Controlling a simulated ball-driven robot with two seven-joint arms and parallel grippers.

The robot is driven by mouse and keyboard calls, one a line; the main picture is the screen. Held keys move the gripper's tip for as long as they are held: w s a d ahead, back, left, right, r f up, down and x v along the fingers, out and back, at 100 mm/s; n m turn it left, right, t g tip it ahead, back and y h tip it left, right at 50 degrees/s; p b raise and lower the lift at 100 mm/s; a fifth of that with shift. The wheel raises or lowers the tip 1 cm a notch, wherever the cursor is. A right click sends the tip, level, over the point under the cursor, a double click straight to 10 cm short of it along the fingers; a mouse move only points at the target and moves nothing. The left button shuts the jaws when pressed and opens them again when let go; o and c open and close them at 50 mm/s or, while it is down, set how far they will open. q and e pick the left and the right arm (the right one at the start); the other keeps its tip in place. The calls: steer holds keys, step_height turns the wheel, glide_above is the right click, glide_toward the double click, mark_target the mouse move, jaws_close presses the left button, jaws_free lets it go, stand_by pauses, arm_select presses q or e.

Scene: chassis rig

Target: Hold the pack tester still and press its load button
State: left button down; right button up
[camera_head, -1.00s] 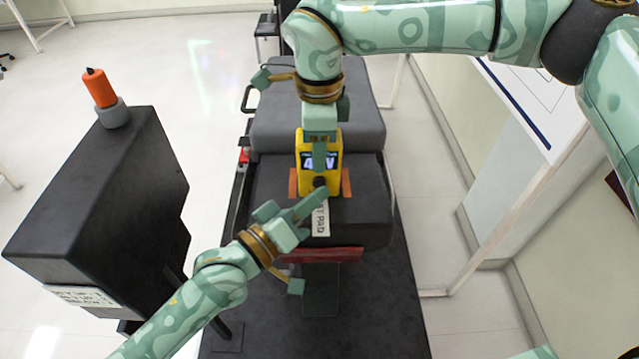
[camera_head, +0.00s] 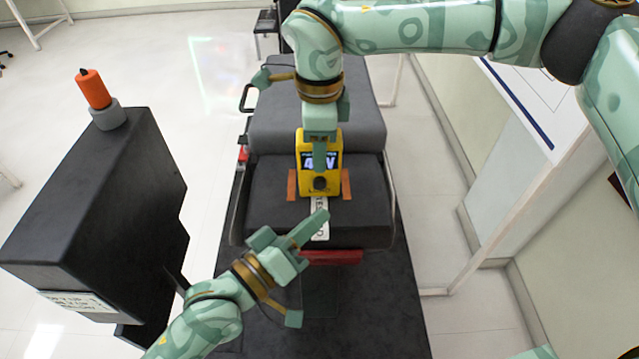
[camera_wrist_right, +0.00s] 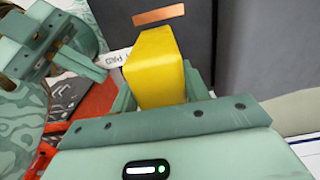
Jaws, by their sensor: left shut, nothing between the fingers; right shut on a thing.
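The yellow pack tester (camera_head: 333,180) stands on the dark padded block, its lit screen partly covered by my right gripper's finger. Its round dark button (camera_head: 320,184) shows below the screen. My right gripper (camera_head: 319,160) comes from above and is shut on the tester; in the right wrist view the tester's yellow body (camera_wrist_right: 155,68) sits between the fingers. My left gripper (camera_head: 322,216) is shut and empty, below and apart from the tester, its tip over the white label (camera_head: 321,232). My left gripper also shows at the left of the right wrist view (camera_wrist_right: 100,72).
Orange strips (camera_head: 292,185) lie beside the tester. A black cabinet (camera_head: 100,200) with an orange-topped knob (camera_head: 94,90) stands at the left. A red bar (camera_head: 332,257) runs along the block's front. A white-topped table (camera_head: 530,95) is at the right.

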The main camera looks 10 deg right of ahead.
steer(key=o, duration=1.2)
steer(key=shift+o, duration=0.2)
